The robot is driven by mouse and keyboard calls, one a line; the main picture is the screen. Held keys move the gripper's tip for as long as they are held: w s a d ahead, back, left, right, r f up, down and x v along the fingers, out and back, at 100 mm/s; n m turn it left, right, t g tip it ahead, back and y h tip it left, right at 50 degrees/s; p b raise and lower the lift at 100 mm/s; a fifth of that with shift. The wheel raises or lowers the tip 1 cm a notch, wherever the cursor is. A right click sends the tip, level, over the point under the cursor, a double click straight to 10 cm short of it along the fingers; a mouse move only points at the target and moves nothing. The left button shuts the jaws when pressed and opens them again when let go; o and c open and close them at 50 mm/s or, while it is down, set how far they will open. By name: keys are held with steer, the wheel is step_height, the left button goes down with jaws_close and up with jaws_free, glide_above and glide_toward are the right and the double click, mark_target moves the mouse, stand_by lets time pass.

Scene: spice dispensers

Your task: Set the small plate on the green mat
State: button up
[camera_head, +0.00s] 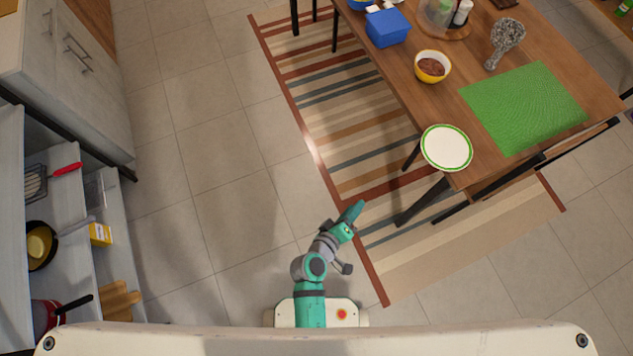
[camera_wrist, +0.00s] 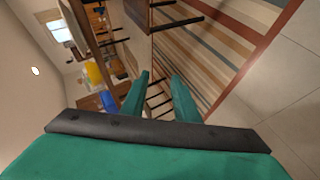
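The small plate (camera_head: 446,148), white with a green rim, lies on the near left corner of the wooden table (camera_head: 465,179). The green mat (camera_head: 523,107) lies flat on the same table, to the right of the plate and a little further back, with nothing on it. My gripper (camera_head: 358,210) is over the floor and rug, to the left of the table and apart from the plate. In the wrist view its two green fingers (camera_wrist: 160,95) stand apart with nothing between them. Neither plate nor mat can be made out in the wrist view.
A yellow bowl (camera_head: 432,67) with brown contents, a blue box (camera_head: 387,28) and a grey patterned object (camera_head: 505,42) stand further back on the table. A chair (camera_head: 540,162) is at the table's near right edge. Open shelves (camera_head: 62,215) stand at left; floor between is clear.

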steer(key=s+a+r+m+t+y, duration=0.3)
steer(key=s+a+r+y, duration=0.4)
steer(key=s+a+r, duration=0.4)
steer(key=shift+s+a+m, duration=0.3)
steer(key=shift+s+a, duration=0.05)
steer(key=shift+s, duration=0.7)
steer(key=s+r+m, duration=0.1)
steer(key=r, duration=0.1)
steer(key=r+m+t, duration=0.1)
steer(key=r, duration=0.2)
steer(key=s+r+t, duration=0.1)
steer(key=r, duration=0.2)
steer(key=shift+s+d+r+m, duration=0.1)
steer(key=shift+s+d+m, duration=0.05)
steer(key=shift+s+m, duration=0.25)
steer(key=c, duration=0.4)
steer(key=shift+w+r, duration=0.1)
steer(key=shift+r, duration=0.15)
jaws_close()
steer(key=shift+w, duration=0.15)
